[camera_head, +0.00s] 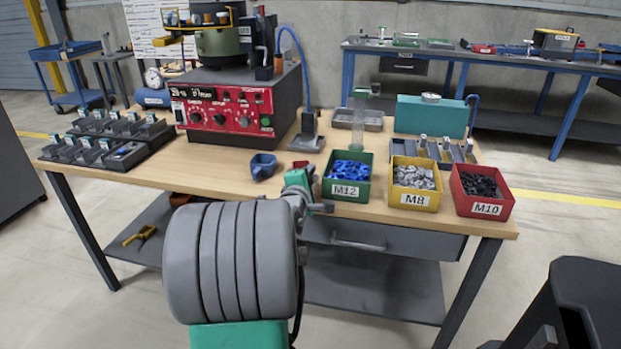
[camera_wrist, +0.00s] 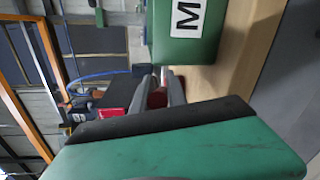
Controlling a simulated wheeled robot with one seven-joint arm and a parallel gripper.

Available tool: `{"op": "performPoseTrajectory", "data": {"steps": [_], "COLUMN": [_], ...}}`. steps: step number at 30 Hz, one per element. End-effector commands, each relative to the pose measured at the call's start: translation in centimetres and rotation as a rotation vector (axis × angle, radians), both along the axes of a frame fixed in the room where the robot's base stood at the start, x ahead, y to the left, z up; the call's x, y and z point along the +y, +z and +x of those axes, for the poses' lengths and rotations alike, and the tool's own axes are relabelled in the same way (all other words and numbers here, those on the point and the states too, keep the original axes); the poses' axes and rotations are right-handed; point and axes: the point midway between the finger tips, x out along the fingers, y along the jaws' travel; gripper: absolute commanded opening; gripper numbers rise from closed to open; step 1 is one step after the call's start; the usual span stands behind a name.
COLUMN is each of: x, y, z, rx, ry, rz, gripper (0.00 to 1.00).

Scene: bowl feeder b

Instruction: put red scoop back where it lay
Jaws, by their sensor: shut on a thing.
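My gripper (camera_head: 303,176) is over the front edge of the wooden table, just left of the green M12 bin (camera_head: 346,195). In the wrist view its grey fingers (camera_wrist: 162,88) are shut on the red scoop (camera_wrist: 157,97), which shows as a small red patch between them. In the head view only a little dark red of the scoop (camera_head: 300,164) shows past my gripper. Most of the scoop is hidden, and I cannot tell whether it touches the table.
A blue scoop (camera_head: 263,166) lies left of my gripper. The yellow M8 bin (camera_head: 414,198) and red M10 bin (camera_head: 481,209) stand to the right. The red-fronted feeder (camera_head: 222,117) is behind, with a grey stand (camera_head: 307,142). Bare tabletop (camera_head: 215,170) lies to the left.

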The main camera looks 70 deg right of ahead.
Motion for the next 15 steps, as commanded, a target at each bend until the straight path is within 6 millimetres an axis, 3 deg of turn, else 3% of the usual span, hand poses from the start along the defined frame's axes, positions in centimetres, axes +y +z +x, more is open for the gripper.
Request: {"op": "performPoseTrajectory", "data": {"steps": [5, 6, 15], "x": [0.01, 0.02, 0.03], "y": [-0.14, -0.25, -0.15], "z": [0.01, 0.0, 0.01], "rx": [0.0, 0.0, 0.0], "ry": [0.0, 0.0, 0.0], "rz": [-0.001, 0.0, 0.0], "gripper": [0.0, 0.19, 0.4]}}
